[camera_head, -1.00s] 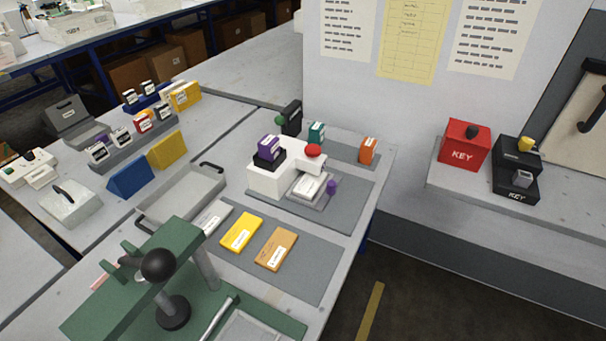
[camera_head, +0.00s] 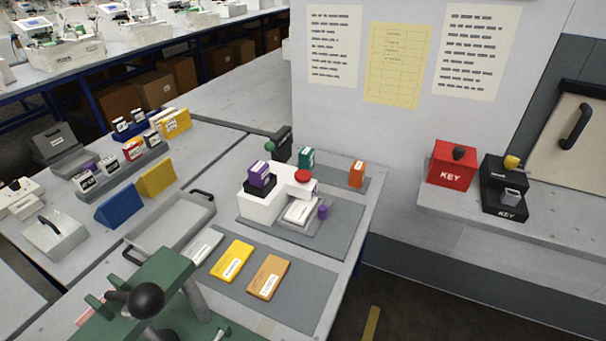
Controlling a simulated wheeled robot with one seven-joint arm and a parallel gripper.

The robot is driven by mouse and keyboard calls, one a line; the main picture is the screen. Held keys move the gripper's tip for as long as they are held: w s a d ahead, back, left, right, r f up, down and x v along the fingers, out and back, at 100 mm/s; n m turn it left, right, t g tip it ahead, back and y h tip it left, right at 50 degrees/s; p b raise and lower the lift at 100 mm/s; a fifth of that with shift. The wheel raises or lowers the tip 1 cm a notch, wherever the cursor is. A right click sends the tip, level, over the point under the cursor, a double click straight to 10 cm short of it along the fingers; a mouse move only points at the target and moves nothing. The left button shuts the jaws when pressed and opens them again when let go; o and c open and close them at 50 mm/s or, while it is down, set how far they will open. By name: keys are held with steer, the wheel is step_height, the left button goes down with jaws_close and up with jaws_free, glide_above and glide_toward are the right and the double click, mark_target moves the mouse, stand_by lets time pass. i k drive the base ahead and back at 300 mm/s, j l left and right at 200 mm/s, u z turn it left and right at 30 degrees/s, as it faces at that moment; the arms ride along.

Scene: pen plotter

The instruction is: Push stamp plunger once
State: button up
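A white stamp machine (camera_head: 262,207) stands on a grey mat at the middle of the bench. A round red plunger knob (camera_head: 303,176) tops its right arm, above a small plate with a white block (camera_head: 300,211). A purple block (camera_head: 259,174) sits in a black holder on the machine's left part. A small purple knob (camera_head: 323,212) is at its right side. Nothing touches the red knob. My gripper is not in view.
Yellow (camera_head: 232,261) and orange (camera_head: 268,277) labelled blocks lie on the front mat. A green press (camera_head: 150,300) with a black ball handle stands at the front left. A grey tray (camera_head: 175,235) is left of the machine. Red and black key boxes (camera_head: 452,163) sit on a right shelf.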

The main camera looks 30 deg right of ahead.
mark_target(301, 175)
steer(key=i+l+u, duration=0.85)
steer(key=l, duration=0.15)
steer(key=i+l+u, duration=0.25)
steer(key=l, duration=0.2)
steer(key=k, duration=0.1)
